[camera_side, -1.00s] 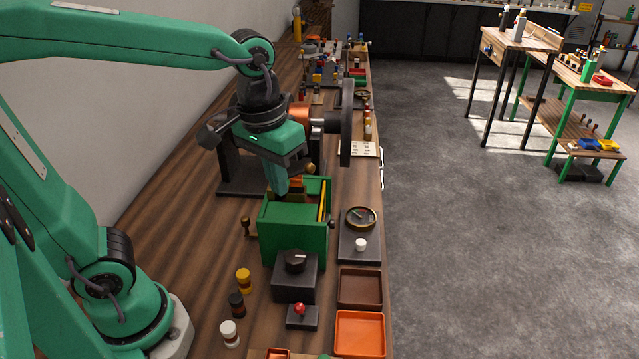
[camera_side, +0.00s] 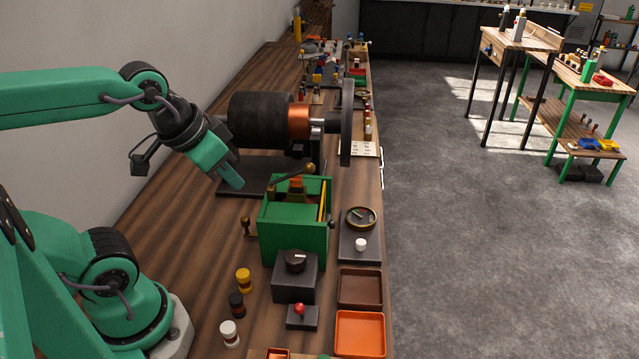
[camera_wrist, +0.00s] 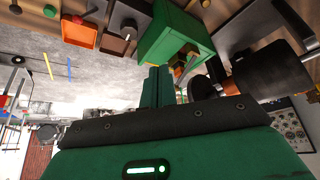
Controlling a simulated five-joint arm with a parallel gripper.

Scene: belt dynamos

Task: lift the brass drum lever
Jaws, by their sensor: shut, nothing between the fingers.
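A brass lever (camera_side: 292,178) with a round knob at its right end slants up to the right over the back of an open green box (camera_side: 293,239). Its lower end is close to the box's back left corner, and I cannot tell exactly where it is fixed. My gripper (camera_side: 237,184) is shut and empty, to the left of the box and lever and apart from them. In the wrist view, my gripper's closed fingers (camera_wrist: 158,72) point toward the green box (camera_wrist: 172,36), which shows behind them.
A black drum (camera_side: 260,120) with a copper ring and large dark wheel (camera_side: 346,122) stands behind the box. A short brass-knobbed post (camera_side: 245,224) is left of the box. A dark control block (camera_side: 294,279) and trays (camera_side: 360,333) lie in front.

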